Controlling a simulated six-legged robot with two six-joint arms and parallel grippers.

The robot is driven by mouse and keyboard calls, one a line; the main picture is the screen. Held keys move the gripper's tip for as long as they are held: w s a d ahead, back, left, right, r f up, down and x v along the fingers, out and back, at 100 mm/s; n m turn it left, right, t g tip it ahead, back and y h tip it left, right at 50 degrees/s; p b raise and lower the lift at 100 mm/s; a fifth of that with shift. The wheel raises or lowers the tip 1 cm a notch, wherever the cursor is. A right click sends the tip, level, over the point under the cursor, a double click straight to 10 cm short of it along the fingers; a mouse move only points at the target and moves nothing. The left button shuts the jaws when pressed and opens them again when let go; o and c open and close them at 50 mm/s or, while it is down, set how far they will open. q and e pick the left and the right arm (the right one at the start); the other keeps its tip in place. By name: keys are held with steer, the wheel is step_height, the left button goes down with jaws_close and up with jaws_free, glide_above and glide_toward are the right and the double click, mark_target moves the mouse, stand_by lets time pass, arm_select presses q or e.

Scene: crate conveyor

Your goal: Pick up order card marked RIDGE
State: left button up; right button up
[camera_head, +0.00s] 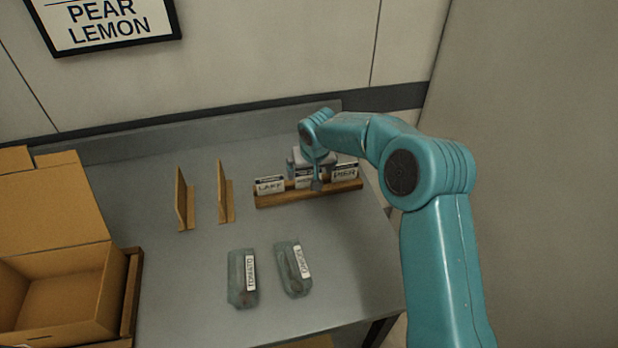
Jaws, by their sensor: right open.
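Several order cards stand in a wooden holder (280,199) toward the back right of the grey table. The left card (269,185) reads LAKE and the right card (345,172) appears to read PIER. The middle card (304,178) is partly covered by my right gripper, and its word cannot be read. My right gripper (317,184) reaches down at the middle card, with its fingers open in front of or around it; I cannot tell which. My left gripper is not in view.
Two packets, one marked TOMATO (242,278) and one with a tilted label (293,268), lie on the table (190,290). Two upright wooden dividers (182,200) stand left of the holder. An open cardboard box (60,255) is at left. A wall sign (105,20) reads PEAR, LEMON.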

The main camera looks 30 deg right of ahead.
steer(key=shift+x, duration=0.95)
steer(key=shift+w+f, duration=0.1)
steer(key=shift+f, duration=0.05)
steer(key=shift+a, duration=0.1)
steer(key=c, duration=0.9)
